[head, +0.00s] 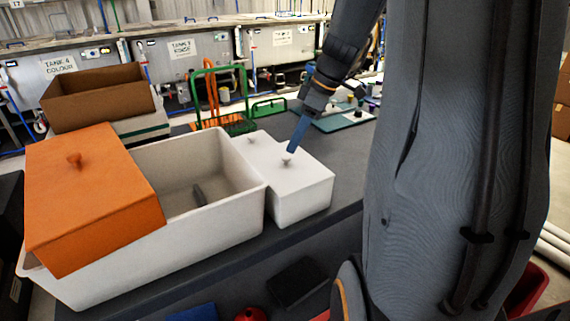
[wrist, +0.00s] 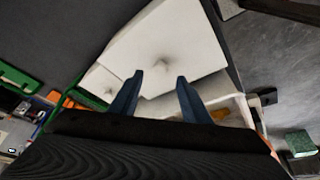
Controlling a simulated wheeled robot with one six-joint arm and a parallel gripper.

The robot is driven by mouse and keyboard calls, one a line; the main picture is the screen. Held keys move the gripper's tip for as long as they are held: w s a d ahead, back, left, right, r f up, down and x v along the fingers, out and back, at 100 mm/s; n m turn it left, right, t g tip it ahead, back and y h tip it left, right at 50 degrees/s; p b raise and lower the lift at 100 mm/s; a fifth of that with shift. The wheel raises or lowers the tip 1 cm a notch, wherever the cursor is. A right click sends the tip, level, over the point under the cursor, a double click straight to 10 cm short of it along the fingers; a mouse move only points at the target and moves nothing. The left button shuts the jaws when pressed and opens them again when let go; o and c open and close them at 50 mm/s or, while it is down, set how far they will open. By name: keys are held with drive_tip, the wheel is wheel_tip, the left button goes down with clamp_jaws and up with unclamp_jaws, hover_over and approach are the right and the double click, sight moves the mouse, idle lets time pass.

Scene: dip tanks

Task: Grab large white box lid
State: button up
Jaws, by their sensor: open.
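A white box with a white lid (head: 300,172) stands on the dark table, right of a large open white box (head: 190,243). The lid has a small knob (head: 287,160) on top. A smaller white lid with its own knob (head: 252,140) lies just behind it. My gripper (head: 293,150) points down with its blue fingers just above the nearer lid's knob. In the wrist view my gripper (wrist: 160,76) is open and empty, and the nearer white lid (wrist: 185,40) shows beyond the fingertips, its knob (wrist: 163,64) lying between their lines. I cannot tell the exact gap.
An orange lid (head: 85,200) lies tilted across the large box's left part. A dark object (head: 198,193) is inside that box. A cardboard box (head: 98,97) and a green rack (head: 218,90) stand behind. Bare table (head: 335,155) lies right of the white boxes.

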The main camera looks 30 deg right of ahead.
sight(286, 156)
drive_tip(key=shift+p+x, duration=1.05)
drive_tip(key=shift+x, duration=1.65)
drive_tip(key=shift+s, duration=0.1)
drive_tip(key=shift+c, duration=0.3)
clamp_jaws()
